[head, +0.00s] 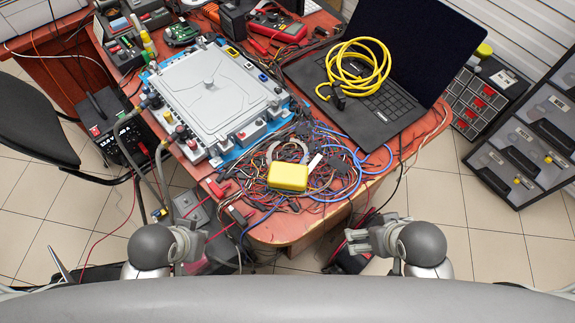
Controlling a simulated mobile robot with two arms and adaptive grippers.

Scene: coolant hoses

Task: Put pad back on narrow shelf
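I cannot make out for certain a pad or a narrow shelf in the head view. A yellow block-like item (288,176) lies on a heap of tangled wires near the bench's front edge. My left gripper (190,243) is low in front of the bench, at the lower left; a pinkish surface shows by it, and I cannot tell if it holds anything. My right gripper (357,237) is low in front of the bench, right of its front corner. No item shows clearly in it. The finger gaps of both are too small to read.
The reddish workbench (275,232) bears a grey metal unit (215,88), an open laptop (350,112) with a coiled yellow cable (362,70), and a red multimeter (278,25). Tiled floor is open at right.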

